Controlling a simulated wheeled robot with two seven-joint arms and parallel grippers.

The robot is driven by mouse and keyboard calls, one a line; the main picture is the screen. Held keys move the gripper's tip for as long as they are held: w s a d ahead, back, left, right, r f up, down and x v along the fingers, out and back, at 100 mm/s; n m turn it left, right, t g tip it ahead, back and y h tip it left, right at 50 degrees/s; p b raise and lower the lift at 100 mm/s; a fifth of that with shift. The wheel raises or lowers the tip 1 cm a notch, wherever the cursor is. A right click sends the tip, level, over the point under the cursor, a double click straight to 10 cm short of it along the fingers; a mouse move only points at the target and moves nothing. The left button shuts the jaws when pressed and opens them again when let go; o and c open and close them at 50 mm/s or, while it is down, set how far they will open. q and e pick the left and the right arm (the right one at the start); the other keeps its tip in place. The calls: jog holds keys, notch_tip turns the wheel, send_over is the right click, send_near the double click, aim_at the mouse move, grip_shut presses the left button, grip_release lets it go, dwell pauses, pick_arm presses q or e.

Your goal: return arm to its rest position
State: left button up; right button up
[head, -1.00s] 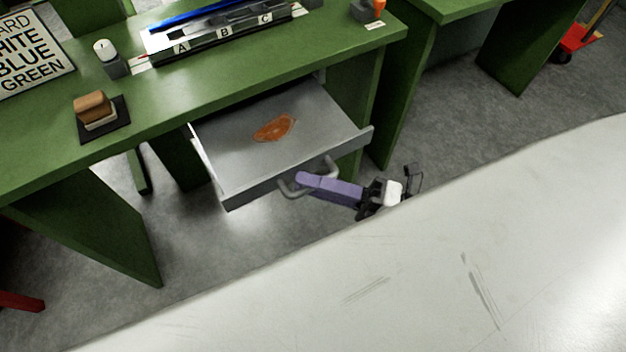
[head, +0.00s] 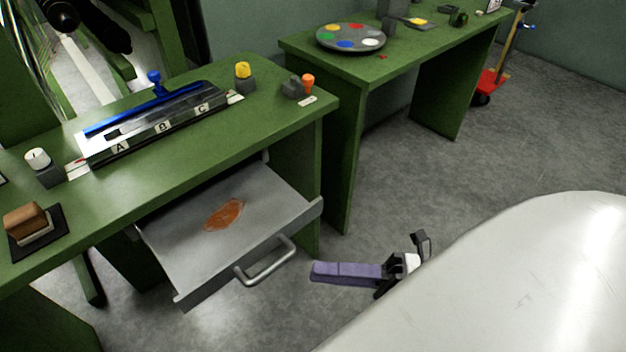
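My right gripper (head: 316,272), with long purple fingers, shows at the lower middle of the head view. It is over the grey floor, to the right of the open drawer's handle (head: 266,262) and apart from it. The fingers line up in this view, so I cannot tell whether they are open or shut. Nothing shows between them. The grey drawer (head: 190,262) is pulled out from under the green bench (head: 215,150), with a flat orange patch (head: 224,214) inside. My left gripper is not in view.
On the bench are a rack marked A, B, C (head: 165,128), a brown block on a black pad (head: 28,224) and small holders. A second green table (head: 400,62) bears a disc of coloured spots (head: 351,38). Floor (head: 440,180) between is clear.

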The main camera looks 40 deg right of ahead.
dwell(0.5)
jog(key=w+f+m+t+h, duration=0.25)
jog(key=m+h, duration=0.25)
jog(key=m, duration=0.3)
jog(key=w+f+m+t+h, duration=0.1)
jog(key=w+f+m+h, duration=0.3)
jog(key=m, duration=0.4)
jog(key=s+a+f+m+g+h, duration=0.3)
jog(key=s+a+f+m+g, duration=0.3)
jog(key=f+m, duration=0.3)
jog(key=shift+s+a+f+m+g, duration=0.4)
jog(key=shift+s+m+g, duration=0.3)
jog(key=shift+m, duration=0.5)
jog(key=shift+r, duration=0.1)
